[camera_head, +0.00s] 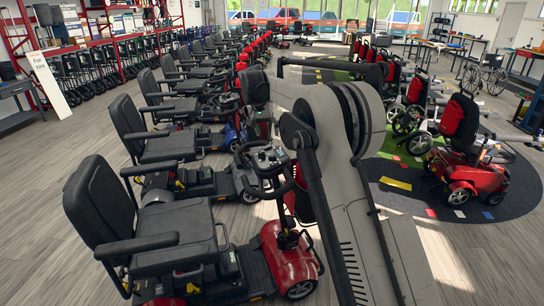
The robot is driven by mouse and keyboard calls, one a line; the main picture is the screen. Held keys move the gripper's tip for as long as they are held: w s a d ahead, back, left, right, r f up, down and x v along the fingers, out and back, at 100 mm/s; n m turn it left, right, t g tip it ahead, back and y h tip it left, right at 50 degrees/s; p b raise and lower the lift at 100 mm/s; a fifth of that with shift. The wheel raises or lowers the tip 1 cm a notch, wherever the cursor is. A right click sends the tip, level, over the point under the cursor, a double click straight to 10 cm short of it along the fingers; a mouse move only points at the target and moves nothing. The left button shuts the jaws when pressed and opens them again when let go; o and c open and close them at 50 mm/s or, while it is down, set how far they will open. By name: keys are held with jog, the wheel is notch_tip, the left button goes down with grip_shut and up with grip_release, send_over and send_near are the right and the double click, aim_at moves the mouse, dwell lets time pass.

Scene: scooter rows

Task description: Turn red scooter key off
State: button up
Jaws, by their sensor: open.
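A red scooter stands nearest in the row at left, with a black seat (100,205) and a red front body (283,258). Its handlebar and dark console (266,163) rise at the middle of the view, just left of my arm. The key is too small to tell apart on the console. My arm crosses the middle of the view and covers part of the area right of the handlebar. I cannot make out my gripper's fingers.
More scooters with black seats (140,128) run back in a row at left. A red scooter (465,165) stands on a dark round mat (400,195) at right, near a wheelchair (485,75). A white sign (48,85) stands at far left. Wooden floor is clear at lower left.

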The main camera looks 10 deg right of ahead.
aim_at(272, 156)
jog(key=x, duration=1.1)
jog(key=a+p+x, duration=0.1)
jog(key=x, duration=0.5)
jog(key=shift+w+f, duration=0.15)
jog(key=shift+w, duration=0.3)
jog(key=shift+c, duration=0.3)
jog(key=c, duration=1.1)
jog(key=shift+o, duration=0.2)
